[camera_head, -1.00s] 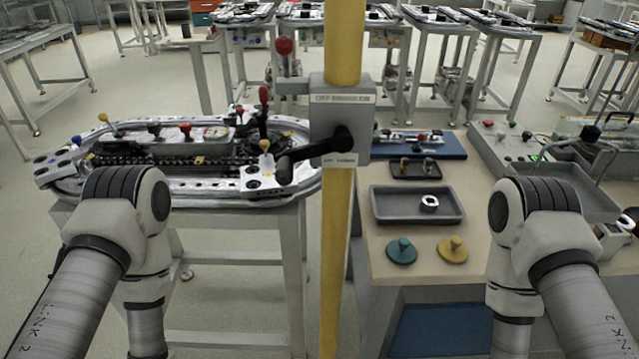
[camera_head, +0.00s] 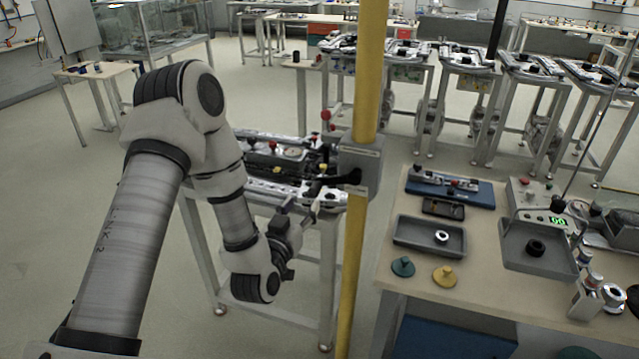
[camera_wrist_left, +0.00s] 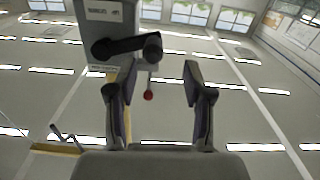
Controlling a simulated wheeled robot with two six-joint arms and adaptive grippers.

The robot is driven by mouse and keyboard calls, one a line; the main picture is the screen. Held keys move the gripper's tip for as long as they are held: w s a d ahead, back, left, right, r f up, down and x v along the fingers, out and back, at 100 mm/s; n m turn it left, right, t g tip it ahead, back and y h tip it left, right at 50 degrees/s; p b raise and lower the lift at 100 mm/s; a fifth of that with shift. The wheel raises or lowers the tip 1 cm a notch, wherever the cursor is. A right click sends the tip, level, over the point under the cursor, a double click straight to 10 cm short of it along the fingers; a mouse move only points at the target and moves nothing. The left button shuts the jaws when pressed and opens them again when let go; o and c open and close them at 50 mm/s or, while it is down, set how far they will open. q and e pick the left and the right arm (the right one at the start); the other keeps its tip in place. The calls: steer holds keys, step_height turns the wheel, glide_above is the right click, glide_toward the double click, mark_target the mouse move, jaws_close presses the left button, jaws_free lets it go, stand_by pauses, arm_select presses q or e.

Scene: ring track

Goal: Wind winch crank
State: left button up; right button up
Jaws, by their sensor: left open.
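The winch is a grey box (camera_head: 362,162) on a yellow post (camera_head: 352,262). Its black crank (camera_head: 338,179) points left from the box's front face. In the left wrist view the winch box (camera_wrist_left: 108,20) is at upper left; its crank arm (camera_wrist_left: 120,45) runs right to a dark round handle (camera_wrist_left: 152,48). My left gripper (camera_head: 302,209) is below and left of the crank in the head view. In the left wrist view its fingers (camera_wrist_left: 157,80) are apart and empty, with the handle above the gap and not held. My right gripper is not in view.
A ring track (camera_head: 285,160) on a metal stand is behind the left arm. To the right a workbench (camera_head: 480,270) holds a grey tray (camera_head: 400,238), a teal knobbed disc (camera_head: 402,266) and a yellow one (camera_head: 445,276). Open floor is at left.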

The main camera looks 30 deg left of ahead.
mark_target(314, 193)
arm_select(q)
steer(key=w+p, duration=0.1)
steer(key=w, duration=0.1)
steer(key=w+r+p, duration=0.1)
steer(key=w, duration=0.2)
steer(key=shift+w+d+r, duration=0.1)
steer(key=shift+w+d, duration=0.05)
steer(key=shift+w, duration=0.05)
steer(key=shift+w+a, duration=0.2)
steer(key=shift+w, duration=0.1)
steer(key=shift+w+a+f, duration=0.3)
steer(key=shift+a+f, duration=0.2)
steer(key=shift+f, duration=0.05)
steer(key=shift+d+r, duration=0.15)
steer(key=shift+d, duration=0.05)
jaws_close()
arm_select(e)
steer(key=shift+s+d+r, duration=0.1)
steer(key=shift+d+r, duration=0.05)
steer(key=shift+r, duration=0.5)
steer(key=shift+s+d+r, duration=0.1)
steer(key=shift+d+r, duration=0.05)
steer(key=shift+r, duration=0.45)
